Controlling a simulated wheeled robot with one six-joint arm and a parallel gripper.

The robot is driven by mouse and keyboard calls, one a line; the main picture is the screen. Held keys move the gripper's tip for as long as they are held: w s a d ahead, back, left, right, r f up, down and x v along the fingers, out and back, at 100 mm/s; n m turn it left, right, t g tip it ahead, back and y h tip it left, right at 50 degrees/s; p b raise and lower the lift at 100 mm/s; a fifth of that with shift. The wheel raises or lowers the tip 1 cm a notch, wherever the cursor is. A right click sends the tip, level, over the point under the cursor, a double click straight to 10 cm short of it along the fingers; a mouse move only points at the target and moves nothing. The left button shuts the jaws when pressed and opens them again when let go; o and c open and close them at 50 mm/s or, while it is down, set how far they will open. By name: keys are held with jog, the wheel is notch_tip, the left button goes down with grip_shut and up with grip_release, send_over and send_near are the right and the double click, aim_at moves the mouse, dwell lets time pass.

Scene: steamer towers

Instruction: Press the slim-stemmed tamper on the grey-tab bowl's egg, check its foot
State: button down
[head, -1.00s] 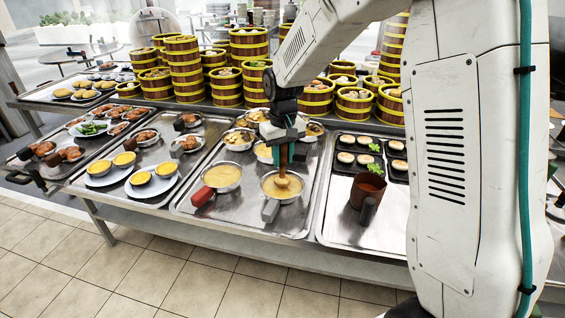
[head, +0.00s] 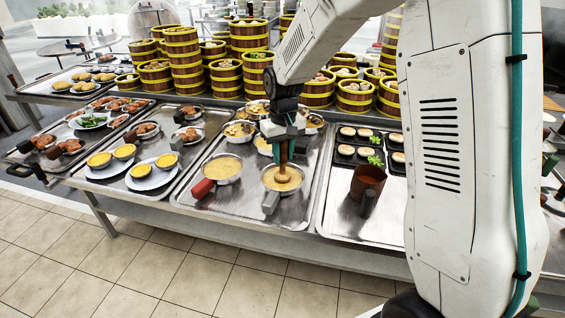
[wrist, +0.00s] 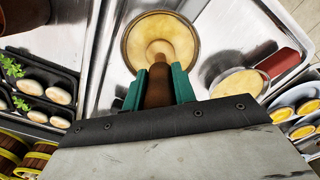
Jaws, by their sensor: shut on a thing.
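My gripper (head: 284,150) is shut on the brown stem of the tamper (head: 283,174), which stands upright with its round pale wooden foot down. The foot is in the grey-tab bowl (head: 268,188), at the yellow egg; I cannot tell how hard it presses. The grey tab (head: 270,203) points to the front. In the wrist view the green fingers (wrist: 159,85) hold the stem, and the tamper's foot (wrist: 160,48) is inside the bowl (wrist: 131,30). The foot's underside is hidden. Left of it is a red-tab bowl (head: 222,170) of yellow egg.
A dark brown pitcher (head: 367,187) stands on the right tray (head: 345,228). Black pans of buns (head: 347,150) lie behind it. Steamer towers (head: 182,65) stand along the back. Plates of yellow tarts (head: 142,169) are at left. The front of the egg tray (head: 235,210) is clear.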

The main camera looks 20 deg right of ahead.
jog(key=shift+r, duration=0.55)
jog(key=shift+r, duration=2.6)
